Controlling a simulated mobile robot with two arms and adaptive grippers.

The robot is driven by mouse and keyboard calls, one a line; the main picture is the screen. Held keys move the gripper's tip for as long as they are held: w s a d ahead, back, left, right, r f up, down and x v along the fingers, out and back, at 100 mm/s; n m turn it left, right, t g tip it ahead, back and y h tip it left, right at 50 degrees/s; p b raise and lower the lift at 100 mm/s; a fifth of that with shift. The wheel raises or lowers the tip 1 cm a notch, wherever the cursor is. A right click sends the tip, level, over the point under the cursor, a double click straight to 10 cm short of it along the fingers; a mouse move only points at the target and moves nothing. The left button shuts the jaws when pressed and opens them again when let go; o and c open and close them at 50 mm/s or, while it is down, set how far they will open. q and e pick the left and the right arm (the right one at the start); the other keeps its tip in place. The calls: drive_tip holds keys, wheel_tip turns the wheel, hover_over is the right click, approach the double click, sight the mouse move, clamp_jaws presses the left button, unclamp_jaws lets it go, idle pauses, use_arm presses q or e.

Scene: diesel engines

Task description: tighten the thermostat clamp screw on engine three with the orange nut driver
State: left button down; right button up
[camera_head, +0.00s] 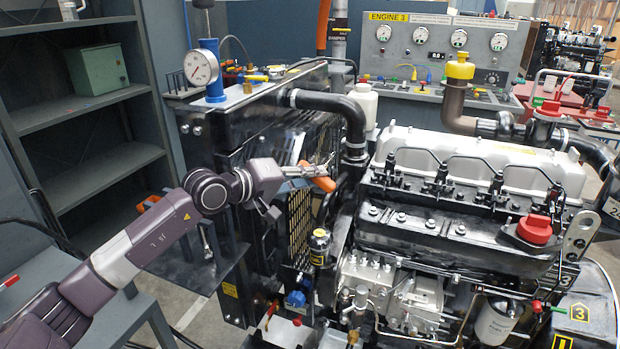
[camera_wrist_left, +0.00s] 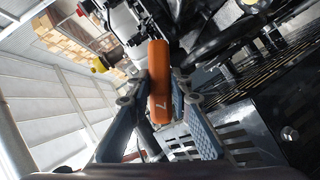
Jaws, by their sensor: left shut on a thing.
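Engine three (camera_head: 455,200), with the "ENGINE 3" sign (camera_head: 388,16) behind it, fills the right half of the head view. A black hose (camera_head: 335,102) bends down to a clamped joint (camera_head: 355,152) at the engine's front left; the clamp screw is too small to make out. My left gripper (camera_head: 308,172) is shut on the orange nut driver (camera_head: 324,184), just left of and below that joint and apart from it. The left wrist view shows the orange handle (camera_wrist_left: 159,75) between the two fingers (camera_wrist_left: 160,102). The driver's tip cannot be made out. My right gripper is not in view.
A radiator (camera_head: 262,125) with a slotted grille stands close beside my left gripper. A blue-based gauge (camera_head: 201,68) and a white bottle (camera_head: 363,103) stand near the hose. Grey shelves (camera_head: 90,105) with a green box (camera_head: 97,69) are at the left.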

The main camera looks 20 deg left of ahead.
use_arm(q)
drive_tip(key=shift+w+d+r, duration=0.1)
drive_tip(key=shift+w+r, duration=0.05)
drive_tip(key=shift+w, duration=1.3)
drive_tip(key=w, duration=0.2)
drive_tip(key=shift+w, duration=0.3)
drive_tip(key=shift+w+b, duration=0.1)
drive_tip(key=shift+b, duration=0.3)
drive_tip(key=shift+w+b, duration=0.3)
drive_tip(key=shift+b, duration=0.05)
drive_tip(key=shift+w+b, duration=0.35)
drive_tip(key=shift+w, duration=0.1)
drive_tip(key=shift+w+b, duration=0.1)
drive_tip(key=shift+b, duration=0.45)
